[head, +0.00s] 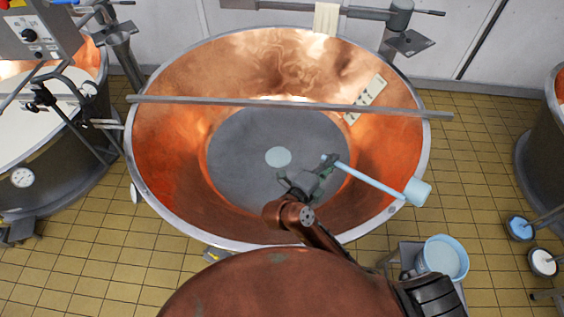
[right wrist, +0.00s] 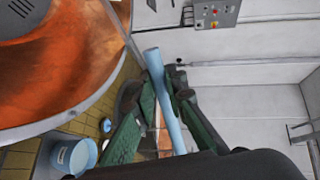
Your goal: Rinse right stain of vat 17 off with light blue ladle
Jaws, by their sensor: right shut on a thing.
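The light blue ladle (head: 375,180) is in my right gripper (head: 318,176), which is shut on its handle. Its cup (head: 418,191) hangs out to the right, over the vat's right rim. The right wrist view shows the handle (right wrist: 163,85) between the green fingers (right wrist: 166,100). A large copper vat (head: 160,140) fills the middle of the head view; I can read no number on it. My right gripper is above its grey bottom. A pale round patch (head: 278,157) shows at the bottom; I cannot tell whether it is a stain or liquid. My left gripper is not in view.
A metal bar (head: 290,103) lies across the vat. A cream plate with holes (head: 366,97) is at the right wall. A light blue bucket (head: 443,258) stands right of the vat, with two small tubs (head: 520,228) beyond. Another vat (head: 40,165) is at left.

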